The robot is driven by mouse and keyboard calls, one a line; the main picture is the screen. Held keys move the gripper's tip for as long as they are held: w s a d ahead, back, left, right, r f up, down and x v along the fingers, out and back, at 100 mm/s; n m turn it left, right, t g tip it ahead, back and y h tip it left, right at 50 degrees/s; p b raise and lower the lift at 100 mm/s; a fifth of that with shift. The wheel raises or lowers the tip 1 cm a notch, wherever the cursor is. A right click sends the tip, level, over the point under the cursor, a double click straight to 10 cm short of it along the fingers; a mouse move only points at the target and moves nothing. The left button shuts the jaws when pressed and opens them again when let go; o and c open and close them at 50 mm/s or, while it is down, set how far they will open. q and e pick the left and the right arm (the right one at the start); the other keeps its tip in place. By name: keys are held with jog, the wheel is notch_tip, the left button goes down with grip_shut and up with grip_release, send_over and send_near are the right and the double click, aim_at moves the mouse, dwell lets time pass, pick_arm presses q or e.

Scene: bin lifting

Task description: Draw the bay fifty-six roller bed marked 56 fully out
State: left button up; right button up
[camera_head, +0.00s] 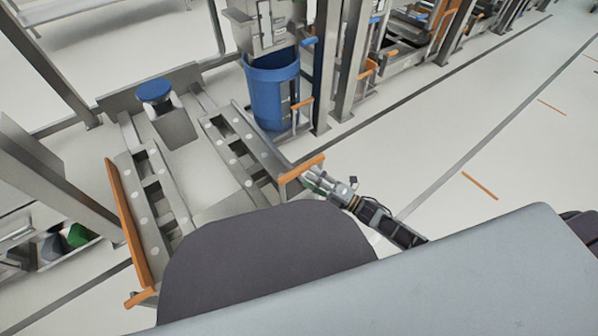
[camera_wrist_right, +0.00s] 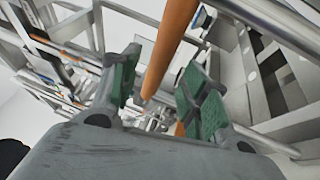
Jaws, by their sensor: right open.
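The roller bed (camera_head: 240,148) lies in the middle of the head view, with grey rails and pale round rollers. An orange handle bar (camera_head: 304,166) sits on the front of its right rail. No number 56 is legible. My right gripper (camera_head: 310,177) is at that bar's right end. In the right wrist view my right gripper (camera_wrist_right: 160,68) is open, its green-padded fingers on either side of the orange bar (camera_wrist_right: 168,45). I cannot tell whether they touch it. My left gripper is not in view.
Another rail with a long orange edge (camera_head: 129,222) lies at left. A blue bin (camera_head: 272,90) stands behind the right rail, beside grey posts (camera_head: 350,60). A blue round-topped object (camera_head: 154,90) sits between the rails. Open floor (camera_head: 450,150) lies to the right.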

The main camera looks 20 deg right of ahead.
aim_at(299, 171)
jog(key=b+x, duration=0.1)
jog(key=x, duration=0.4)
jog(key=shift+w+a, duration=0.1)
jog(key=shift+w, duration=0.05)
jog(key=shift+w+a+r, duration=0.1)
jog(key=c, duration=1)
grip_shut()
